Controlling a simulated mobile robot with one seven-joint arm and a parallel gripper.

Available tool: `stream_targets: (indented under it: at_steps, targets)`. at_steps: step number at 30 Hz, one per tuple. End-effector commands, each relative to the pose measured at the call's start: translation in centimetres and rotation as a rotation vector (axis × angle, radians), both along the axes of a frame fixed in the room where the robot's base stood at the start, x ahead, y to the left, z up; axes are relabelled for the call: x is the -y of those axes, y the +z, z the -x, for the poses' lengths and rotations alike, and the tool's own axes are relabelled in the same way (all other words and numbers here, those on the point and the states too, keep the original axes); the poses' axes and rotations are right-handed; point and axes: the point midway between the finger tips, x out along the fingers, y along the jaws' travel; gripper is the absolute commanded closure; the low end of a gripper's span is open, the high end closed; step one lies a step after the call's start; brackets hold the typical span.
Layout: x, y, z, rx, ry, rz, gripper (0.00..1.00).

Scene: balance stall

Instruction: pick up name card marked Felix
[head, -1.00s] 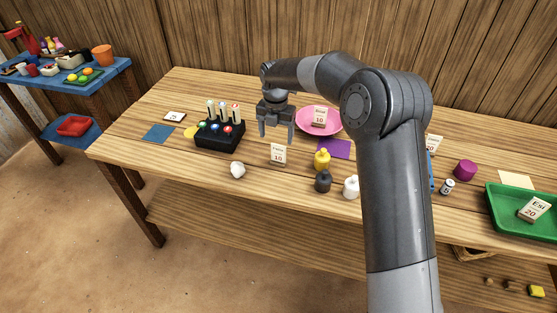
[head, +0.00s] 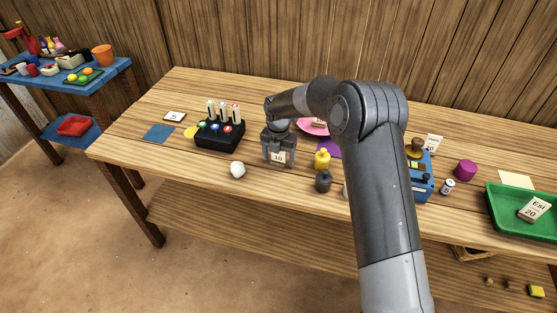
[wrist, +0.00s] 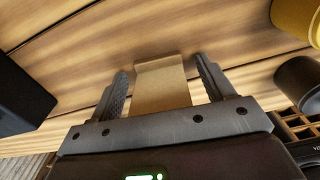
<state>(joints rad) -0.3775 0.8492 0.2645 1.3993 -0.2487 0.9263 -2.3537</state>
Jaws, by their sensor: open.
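A small cream name card (head: 278,157) with a 10 stands on the table; its name is too small to read for sure. My gripper (head: 279,162) points down over it, with a finger on each side. In the wrist view the plain tan back of the card (wrist: 160,88) shows between the two fingers of my gripper (wrist: 161,80). The fingers are apart, with a gap on each side of the card.
A black rack (head: 220,134) stands to the left, and a white lump (head: 238,170) lies in front. A yellow weight (head: 322,159) and a dark weight (head: 323,181) stand close on the right. A green tray (head: 492,212) holds a card marked Esi (head: 534,209).

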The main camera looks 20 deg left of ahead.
Motion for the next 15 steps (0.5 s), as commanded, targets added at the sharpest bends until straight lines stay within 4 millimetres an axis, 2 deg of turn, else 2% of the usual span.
stream_targets:
  at_steps: [2, 15]
  targets:
    - [-0.02, 0.04, 0.00, 0.000, 0.000, 0.000, 0.25]
    - [-0.04, 0.09, 0.00, 0.000, 0.000, -0.001, 0.61]
